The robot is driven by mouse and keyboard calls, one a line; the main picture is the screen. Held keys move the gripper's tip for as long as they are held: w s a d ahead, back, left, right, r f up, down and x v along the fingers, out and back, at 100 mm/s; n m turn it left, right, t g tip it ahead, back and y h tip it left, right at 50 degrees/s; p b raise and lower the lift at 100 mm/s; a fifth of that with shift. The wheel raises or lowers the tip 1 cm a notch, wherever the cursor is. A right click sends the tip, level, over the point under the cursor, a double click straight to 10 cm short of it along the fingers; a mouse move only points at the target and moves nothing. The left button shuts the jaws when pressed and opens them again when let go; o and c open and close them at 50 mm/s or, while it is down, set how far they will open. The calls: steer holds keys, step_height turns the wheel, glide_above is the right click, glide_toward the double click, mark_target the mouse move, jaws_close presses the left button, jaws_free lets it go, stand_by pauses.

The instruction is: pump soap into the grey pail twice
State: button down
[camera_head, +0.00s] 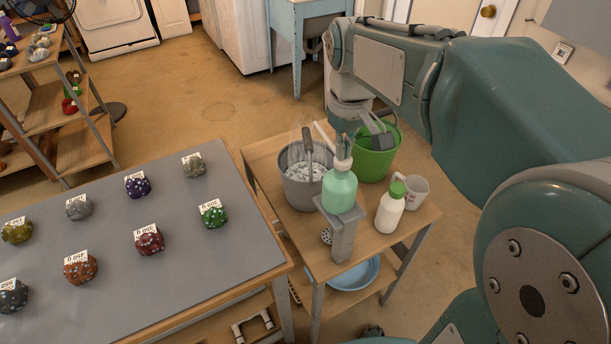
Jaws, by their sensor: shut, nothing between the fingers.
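The mint-green soap bottle (340,190) stands upright on a grey block stand (343,232) at the front of a wooden cart. Its white pump top shows above it, and a pale bar, perhaps its spout, slants up and left. The grey pail (304,191) stands just behind and left of the bottle, with whitish lumpy contents. My gripper (348,141) is shut and empty, directly over the pump top. It partly hides the pump head, and I cannot tell whether they touch.
A green bucket (377,163) stands behind my gripper. A white bottle with a green cap (390,211) and a white mug (414,191) stand to the right. A blue basin (358,276) is on the lower shelf. A grey table (110,240) with several labelled stones is left.

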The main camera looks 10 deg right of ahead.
steer(key=shift+r, duration=1.9)
step_height(320, 180, up, 6)
steer(key=shift+f, duration=0.1)
stand_by(0.5)
steer(key=s+f+m+t, duration=0.3)
steer(key=s+f+t, duration=0.2)
steer(key=s+f, duration=0.5)
steer(key=s, duration=0.4)
steer(key=shift+f+m+t, duration=0.3)
steer(key=shift+f, duration=0.1)
stand_by(1.6)
